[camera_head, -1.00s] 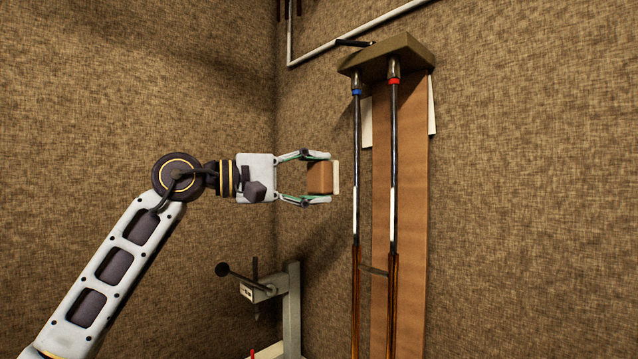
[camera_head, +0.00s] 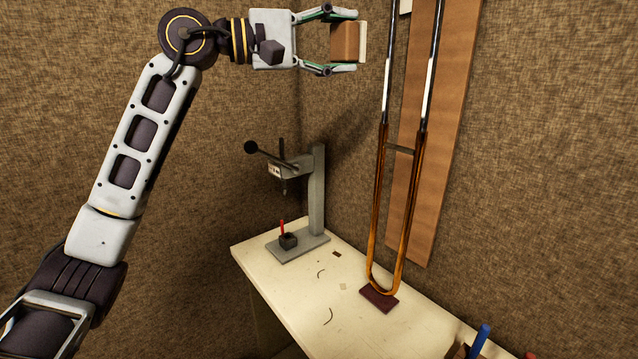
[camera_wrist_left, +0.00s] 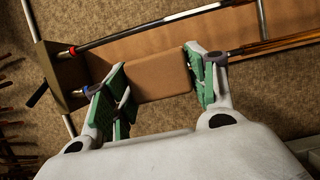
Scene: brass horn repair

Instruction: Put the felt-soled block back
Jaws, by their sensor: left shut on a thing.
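The felt-soled block (camera_head: 345,42) is brown with a pale layer on its right face. My left gripper (camera_head: 345,42) is shut on it, high above the bench and just left of the hanging slide tubes. In the left wrist view the block (camera_wrist_left: 160,76) sits between the green finger pads (camera_wrist_left: 158,90). Its pale face is hidden there. My right gripper is in neither view.
A long U-shaped slide (camera_head: 384,200) hangs before a brown board (camera_head: 425,150), its bow above a dark red pad (camera_head: 379,298). The white bench (camera_head: 320,300) carries a grey press (camera_head: 316,190). A blue-handled tool (camera_head: 480,340) stands at the front right. The bench's middle is mostly clear.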

